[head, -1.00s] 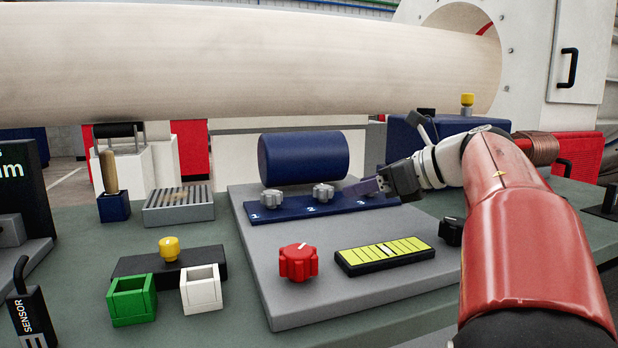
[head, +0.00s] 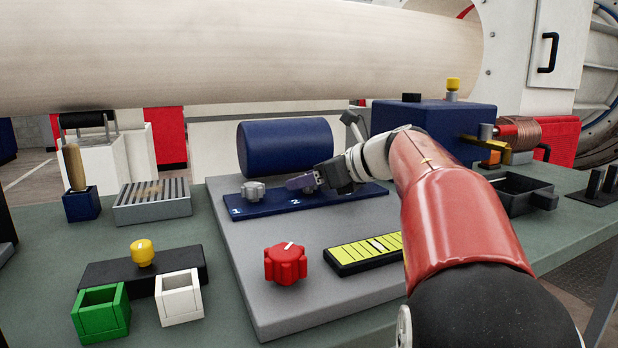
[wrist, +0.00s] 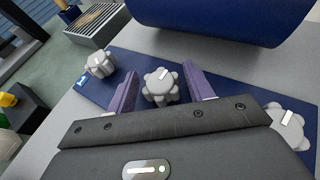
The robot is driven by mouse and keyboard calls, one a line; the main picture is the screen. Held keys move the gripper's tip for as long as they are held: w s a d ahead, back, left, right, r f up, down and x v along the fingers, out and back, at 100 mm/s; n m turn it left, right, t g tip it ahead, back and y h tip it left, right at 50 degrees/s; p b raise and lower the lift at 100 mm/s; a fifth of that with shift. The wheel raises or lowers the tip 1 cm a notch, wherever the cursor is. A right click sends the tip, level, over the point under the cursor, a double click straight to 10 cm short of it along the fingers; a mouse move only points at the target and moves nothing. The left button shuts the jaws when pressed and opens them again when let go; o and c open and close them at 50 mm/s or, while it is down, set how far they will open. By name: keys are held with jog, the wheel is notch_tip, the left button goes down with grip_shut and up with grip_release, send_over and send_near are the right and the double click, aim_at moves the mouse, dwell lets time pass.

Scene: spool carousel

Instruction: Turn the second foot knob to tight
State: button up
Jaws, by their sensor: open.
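Three grey lobed foot knobs stand in a row on a dark blue strip (head: 365,195). The first knob (head: 253,192) is at the left, by the number 1. The second knob (wrist: 160,88) is in the middle of the wrist view, with a white pointer mark on top. The third knob (wrist: 288,122) is at the right of that view. My gripper (head: 303,182) is open over the strip by the number 2 and hides the second knob in the head view. In the wrist view its purple fingers stand on either side of the second knob, with gaps showing.
A blue cylinder (head: 285,148) lies just behind the strip. A red knob (head: 286,264) and a yellow-green scale (head: 362,252) are in front on the grey plate (head: 235,270). Green (head: 101,312) and white (head: 180,297) boxes stand at the left.

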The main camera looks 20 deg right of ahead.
jog(key=shift+c, duration=0.4)
jog(key=c, duration=0.9)
jog(key=shift+m, duration=0.3)
jog(key=m+t+h, duration=0.2)
jog(key=m+h, duration=0.1)
jog(key=h, duration=0.1)
jog(key=shift+a+r+m+h, duration=0.1)
jog(key=shift+a+m+h, duration=0.05)
jog(key=shift+m+h, duration=0.2)
jog(key=m+h, duration=0.4)
jog(key=h, duration=0.1)
jog(key=shift+m+g+h, duration=0.3)
jog(key=shift+m+h, duration=1.05)
jog(key=shift+m, duration=0.1)
jog(key=shift+m+g+h, duration=0.8)
jog(key=shift+m+h, duration=0.5)
jog(key=shift+h, duration=0.2)
jog(key=shift+m+g+h, duration=0.4)
jog(key=shift+m, duration=0.2)
